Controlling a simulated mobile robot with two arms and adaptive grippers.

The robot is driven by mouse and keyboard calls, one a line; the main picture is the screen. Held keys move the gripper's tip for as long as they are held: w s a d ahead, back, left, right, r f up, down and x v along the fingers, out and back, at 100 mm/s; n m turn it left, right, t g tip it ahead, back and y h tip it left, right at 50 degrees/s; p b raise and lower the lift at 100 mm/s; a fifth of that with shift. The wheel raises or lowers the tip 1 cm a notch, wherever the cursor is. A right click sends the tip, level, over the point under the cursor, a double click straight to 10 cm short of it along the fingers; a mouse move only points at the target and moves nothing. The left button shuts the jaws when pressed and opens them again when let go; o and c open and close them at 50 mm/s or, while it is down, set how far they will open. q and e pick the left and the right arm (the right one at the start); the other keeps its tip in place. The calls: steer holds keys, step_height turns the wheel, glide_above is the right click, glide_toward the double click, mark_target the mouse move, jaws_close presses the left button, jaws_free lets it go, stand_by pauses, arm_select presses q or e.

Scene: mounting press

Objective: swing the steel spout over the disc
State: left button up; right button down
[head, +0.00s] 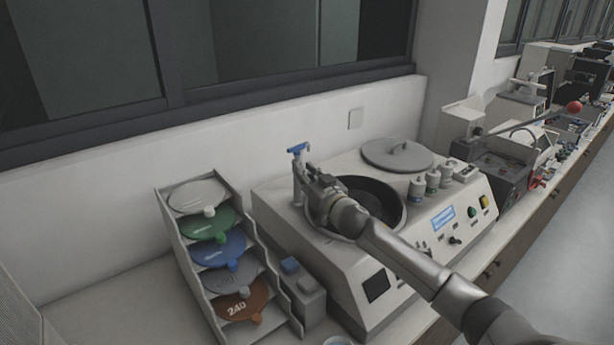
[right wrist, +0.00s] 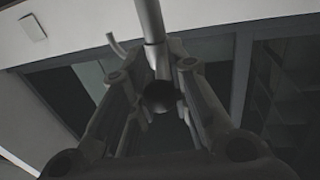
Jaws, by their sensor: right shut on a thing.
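The steel spout (head: 298,169) stands upright at the left rear of the machine's bowl, with a blue lever on top. My right gripper (head: 311,182) reaches in from the lower right and is shut on the spout's upright pipe. In the right wrist view the steel pipe (right wrist: 150,18) runs between the fingers of my right gripper (right wrist: 153,62), and a thin curved tube end shows left of it. The dark disc (head: 384,199) lies in the round bowl of the white machine, partly hidden by my right arm. My left gripper is not in view.
The white machine (head: 354,272) has a grey lid (head: 397,154) and several small bottles on top. A rack (head: 182,245) of coloured discs and a grey box (head: 301,298) stand to its left. More equipment (head: 508,158) crowds the bench at right. A wall and windows close the back.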

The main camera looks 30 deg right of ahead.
steer(key=shift+f, duration=0.1)
steer(key=shift+w+a+m+g+h+b, duration=0.55)
steer(key=shift+m+g+h+b, duration=0.95)
steer(key=shift+b, duration=1.45)
steer(key=shift+w+a+m+g+h+b, duration=0.2)
steer(key=shift+a+m+g+h+b, duration=0.65)
steer(key=shift+m+h+b, duration=1.35)
steer(key=shift+w+a+m+g+h+b, duration=0.4)
steer(key=shift+a+m+g+h+b, duration=0.5)
steer(key=shift+h+b, duration=2.2)
steer(key=shift+d+g+y+b, duration=0.2)
steer(key=shift+g+y+b, duration=0.05)
steer(key=shift+y+b, duration=0.35)
steer(key=c, duration=1.5)
jaws_free()
steer(key=shift+w, duration=0.1)
steer(key=v, duration=1.2)
